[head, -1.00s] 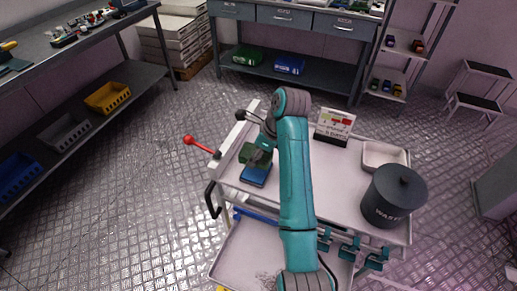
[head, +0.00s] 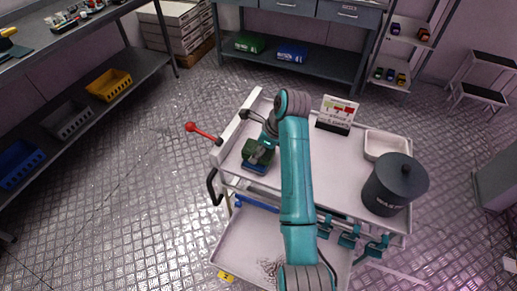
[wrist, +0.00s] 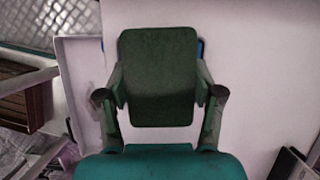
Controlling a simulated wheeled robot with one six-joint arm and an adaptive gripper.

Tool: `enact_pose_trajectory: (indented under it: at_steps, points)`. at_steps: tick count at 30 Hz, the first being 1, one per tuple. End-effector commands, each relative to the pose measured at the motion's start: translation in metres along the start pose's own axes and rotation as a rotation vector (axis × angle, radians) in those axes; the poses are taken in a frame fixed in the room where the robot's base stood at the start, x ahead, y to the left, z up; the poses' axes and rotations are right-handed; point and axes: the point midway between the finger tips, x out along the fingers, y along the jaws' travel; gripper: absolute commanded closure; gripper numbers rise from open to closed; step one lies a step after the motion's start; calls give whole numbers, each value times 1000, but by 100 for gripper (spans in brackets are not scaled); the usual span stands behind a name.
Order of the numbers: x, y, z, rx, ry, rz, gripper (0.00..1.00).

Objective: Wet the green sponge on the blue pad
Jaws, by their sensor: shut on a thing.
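The green sponge (head: 252,153) is in my gripper (head: 264,148) over the blue pad (head: 254,169) on the white cart top. My gripper is shut on the sponge. In the wrist view the dark green sponge (wrist: 158,75) lies flat between the two fingers (wrist: 158,98) and fills the middle. It hides most of the pad; a thin blue edge of the pad (wrist: 200,48) shows behind its right side. I cannot tell whether the sponge touches the pad.
A red-knobbed lever (head: 203,132) sticks out at the cart's left edge. A small sign (head: 337,111), a white tray (head: 387,145) and a dark waste bin (head: 395,185) stand on the cart's right part. The cart top (head: 336,165) between is clear.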

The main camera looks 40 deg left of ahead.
Motion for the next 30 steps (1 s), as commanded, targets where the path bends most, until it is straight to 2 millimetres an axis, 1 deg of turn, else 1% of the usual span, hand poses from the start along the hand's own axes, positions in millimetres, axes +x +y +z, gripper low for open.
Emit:
enact_pose_trajectory:
  at_steps: [11, 30]
  points:
    - [0, 0, 0, 0, 0, 0, 62]
    - [6, 0, -3, 0, 0, 0, 62]
